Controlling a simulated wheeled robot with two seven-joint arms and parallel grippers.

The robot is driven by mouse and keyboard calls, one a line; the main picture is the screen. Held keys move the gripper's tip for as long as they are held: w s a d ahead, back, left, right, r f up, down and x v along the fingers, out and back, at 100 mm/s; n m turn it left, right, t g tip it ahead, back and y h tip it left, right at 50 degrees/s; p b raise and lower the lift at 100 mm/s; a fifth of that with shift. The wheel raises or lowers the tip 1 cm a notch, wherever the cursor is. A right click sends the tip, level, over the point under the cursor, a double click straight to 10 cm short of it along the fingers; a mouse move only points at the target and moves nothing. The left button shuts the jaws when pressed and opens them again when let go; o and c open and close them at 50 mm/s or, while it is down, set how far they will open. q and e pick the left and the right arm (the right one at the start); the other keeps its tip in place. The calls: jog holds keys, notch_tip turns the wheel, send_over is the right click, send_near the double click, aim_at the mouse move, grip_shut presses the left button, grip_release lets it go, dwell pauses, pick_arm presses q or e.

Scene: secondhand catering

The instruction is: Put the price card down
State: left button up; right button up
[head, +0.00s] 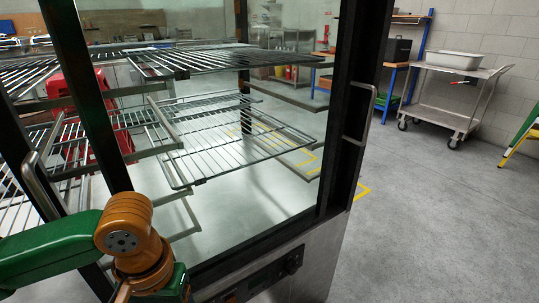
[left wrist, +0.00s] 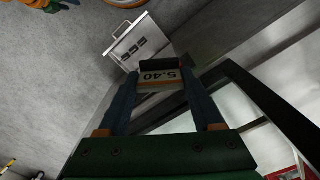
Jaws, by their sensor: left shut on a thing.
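The price card (left wrist: 160,78) is a small pale card in a dark holder with an orange-brown lower edge. It reads 5.40 upside down in the left wrist view. My left gripper (left wrist: 161,96) is shut on it, with the card between the two blue fingers. In the head view my green and orange left arm (head: 130,235) comes in at the lower left, before the display cabinet (head: 343,165); its fingers and the card are not visible there. My right gripper is not recognizable in either view.
The cabinet has dark posts, wire shelves (head: 225,145) and a bright metal floor (head: 240,195). A metal trolley (head: 452,100) carrying a pan (head: 455,60) stands at the right. Grey floor is clear at the right.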

jog(key=s+d+r+p, duration=0.1)
jog(key=s+r+p, duration=0.8)
jog(key=r+p, duration=0.3)
jog(key=shift+d+r+g+p, duration=0.2)
jog(key=shift+d+g+p, duration=0.2)
jog(key=shift+p, duration=0.85)
